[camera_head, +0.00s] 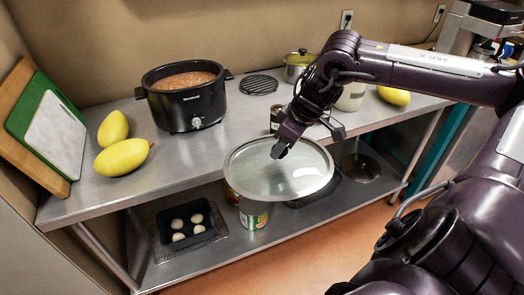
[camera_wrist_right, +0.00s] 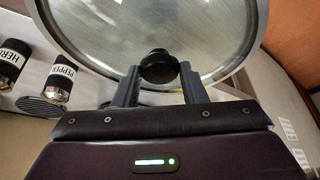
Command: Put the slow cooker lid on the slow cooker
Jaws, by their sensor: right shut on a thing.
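The slow cooker (camera_head: 187,98) is black and stands upright on the steel counter at the back left. It has no lid on it, and brown food shows inside. The slow cooker lid (camera_head: 292,178) is round glass with a metal rim. My right gripper (camera_head: 279,151) is shut on its black knob and holds it in front of the counter's edge, right of the cooker. In the right wrist view the knob (camera_wrist_right: 159,67) sits between the two fingers, with the glass beyond it. My left gripper is not in view.
Two yellow melons (camera_head: 122,157) and leaning cutting boards (camera_head: 57,133) are left of the cooker. A black trivet (camera_head: 259,84) and a lidded pot (camera_head: 299,65) stand to its right. The lower shelf holds a black tray (camera_head: 187,222) and a can (camera_head: 254,214). Pepper (camera_wrist_right: 60,82) stands near the lid.

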